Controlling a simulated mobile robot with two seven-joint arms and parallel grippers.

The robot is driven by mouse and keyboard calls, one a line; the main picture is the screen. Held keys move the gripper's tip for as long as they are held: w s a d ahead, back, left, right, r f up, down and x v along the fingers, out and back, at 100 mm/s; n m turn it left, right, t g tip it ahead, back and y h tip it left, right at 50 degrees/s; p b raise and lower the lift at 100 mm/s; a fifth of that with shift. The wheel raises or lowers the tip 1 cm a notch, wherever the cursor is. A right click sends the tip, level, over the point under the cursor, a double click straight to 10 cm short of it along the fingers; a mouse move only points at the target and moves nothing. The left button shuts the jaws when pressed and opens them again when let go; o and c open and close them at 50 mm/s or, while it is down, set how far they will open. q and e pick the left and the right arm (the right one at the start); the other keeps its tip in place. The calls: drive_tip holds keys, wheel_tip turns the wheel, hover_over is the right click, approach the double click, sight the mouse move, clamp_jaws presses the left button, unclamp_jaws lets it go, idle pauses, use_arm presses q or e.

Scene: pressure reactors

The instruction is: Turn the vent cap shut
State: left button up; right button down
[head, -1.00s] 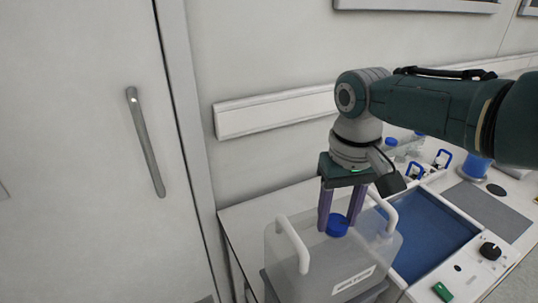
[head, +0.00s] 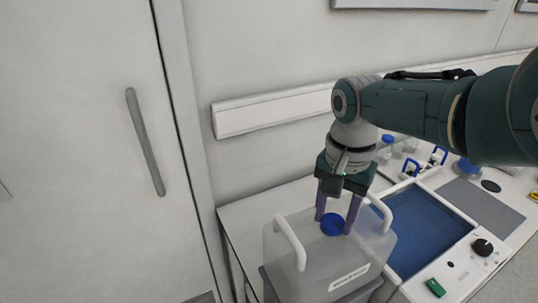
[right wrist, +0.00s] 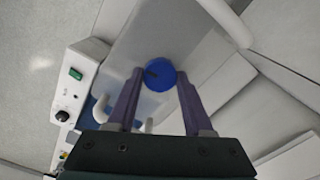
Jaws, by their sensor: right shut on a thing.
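The vent cap is a round blue cap (head: 333,226) on top of a translucent white container (head: 290,270) with two white handles. It also shows in the right wrist view (right wrist: 160,76), with a dark mark on its left part. My right gripper (head: 335,222) points down from above, with its two purple fingers on opposite sides of the cap, shut on it. In the right wrist view the fingers (right wrist: 159,78) flank the cap. Whether the cap is fully seated cannot be told. My left gripper is not in view.
A blue-floored bath (head: 425,235) with a black knob (head: 482,247) and a green switch (head: 435,288) stands right of the container. Blue-capped bottles (head: 387,147) stand behind. A white handle (head: 380,212) rises close to the right fingers. A wall is behind the bench.

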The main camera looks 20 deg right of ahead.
sight(334, 220)
drive_tip(key=shift+m, duration=0.3)
idle(0.4)
drive_tip(key=shift+c, duration=1.4)
unclamp_jaws()
wheel_tip(334, 220, up, 10)
drive_tip(key=p, duration=0.5)
drive_tip(key=shift+p, duration=0.3)
